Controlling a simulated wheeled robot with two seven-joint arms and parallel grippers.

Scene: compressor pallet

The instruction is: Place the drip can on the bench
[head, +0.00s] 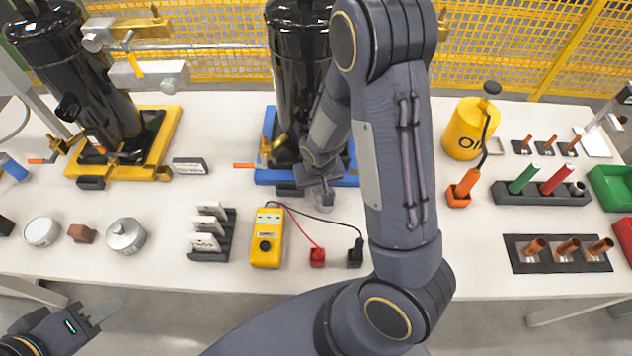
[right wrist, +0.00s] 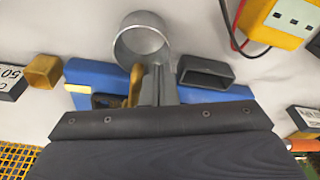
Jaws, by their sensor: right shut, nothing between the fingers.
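The drip can, which I take to be the small grey open-topped can (right wrist: 128,52), lies just beyond my right gripper's fingertips in the right wrist view. It shows only partly in the head view (head: 324,198), at the front edge of the blue pallet (head: 264,174). I cannot tell whether its base touches the white bench (head: 425,225). My right gripper (right wrist: 160,78) is shut with nothing between its fingers, close beside the can; in the head view (head: 318,178) my arm partly hides it. My left gripper (head: 100,314) is in front of the bench's front edge; its jaw opening is unclear.
A black hollow block (right wrist: 205,73) sits beside the can. A yellow meter (head: 267,238) with red and black leads stands nearby. Black compressors stand on the blue and yellow (head: 170,130) pallets. A yellow oil can (head: 465,128) is at right. Bench space left of the meter is crowded.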

